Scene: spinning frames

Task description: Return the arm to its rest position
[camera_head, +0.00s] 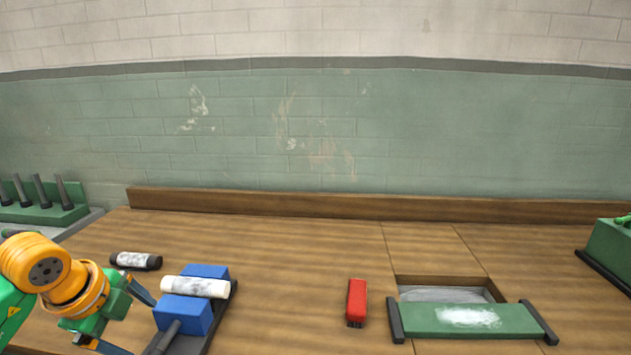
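My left arm comes in from the left edge, orange and green. Its gripper (138,326) is at the lower left with its two dark blue fingers spread apart and nothing between them. It is just left of a blue two-block holder (184,315), on which a white roll (195,287) lies across the top. The fingers are apart from the roll. A second white roll with black ends (136,261) lies on the table behind the gripper. My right arm and gripper are not in view.
The wooden table (290,270) is clear in the middle. A red block (357,300) stands right of centre, beside a green panel with dark ends (470,318) before a recess. A green rack with several dark pegs (45,213) is at left; a green box (610,245) is at right.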

